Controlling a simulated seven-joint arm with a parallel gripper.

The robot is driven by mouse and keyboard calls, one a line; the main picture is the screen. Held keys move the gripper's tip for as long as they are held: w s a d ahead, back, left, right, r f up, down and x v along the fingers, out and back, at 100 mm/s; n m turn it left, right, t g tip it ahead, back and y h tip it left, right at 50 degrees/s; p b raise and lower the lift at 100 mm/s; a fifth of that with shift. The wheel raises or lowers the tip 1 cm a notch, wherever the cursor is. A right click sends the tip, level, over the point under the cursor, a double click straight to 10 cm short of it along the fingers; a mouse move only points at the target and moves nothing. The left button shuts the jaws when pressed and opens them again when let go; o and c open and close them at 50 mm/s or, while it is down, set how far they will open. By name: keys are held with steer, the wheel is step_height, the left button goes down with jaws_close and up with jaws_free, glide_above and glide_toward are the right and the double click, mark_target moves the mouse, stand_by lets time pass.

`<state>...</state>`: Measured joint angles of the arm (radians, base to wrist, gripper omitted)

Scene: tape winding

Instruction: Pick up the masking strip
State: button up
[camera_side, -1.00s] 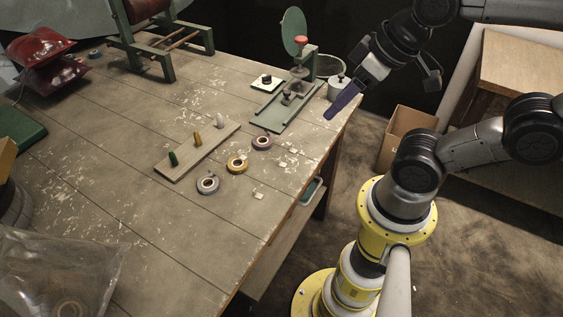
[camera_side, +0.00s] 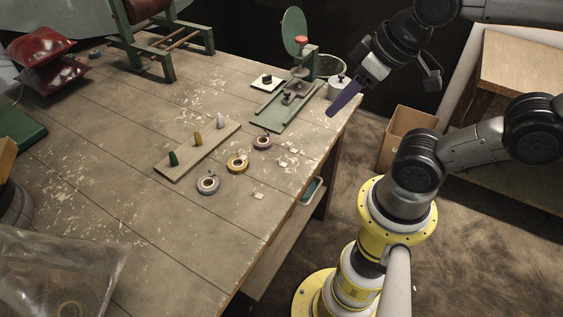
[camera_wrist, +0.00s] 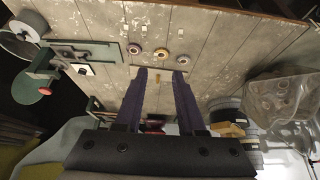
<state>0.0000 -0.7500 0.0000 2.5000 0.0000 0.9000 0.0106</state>
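Several small pale pieces lie flat on the wooden table: a cluster (camera_side: 285,163) near the right edge and a single piece (camera_side: 258,195) further forward. I cannot tell which is the masking strip. My gripper (camera_side: 332,113), with purple fingers, hangs in the air by the table's far right corner, away from the pieces. In the wrist view my gripper (camera_wrist: 162,72) has its fingers apart with nothing between them.
A board (camera_side: 180,165) with green, yellow and white pegs lies left of the rolls. A green-based device (camera_side: 275,118) with a disc stands at the table's far right, near a grey pot (camera_side: 338,88). A clear bag (camera_side: 60,270) lies front left. The front middle table is clear.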

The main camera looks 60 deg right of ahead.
steer(key=m, duration=0.2)
steer(key=m+g, duration=0.6)
steer(key=m, duration=0.9)
glide_above(283, 162)
steer(key=f, duration=2.1)
steer(key=shift+w+a+f, duration=0.3)
steer(key=shift+w+a, duration=0.1)
steer(key=shift+a+f, duration=0.1)
steer(key=shift+f, duration=2.9)
jaws_close()
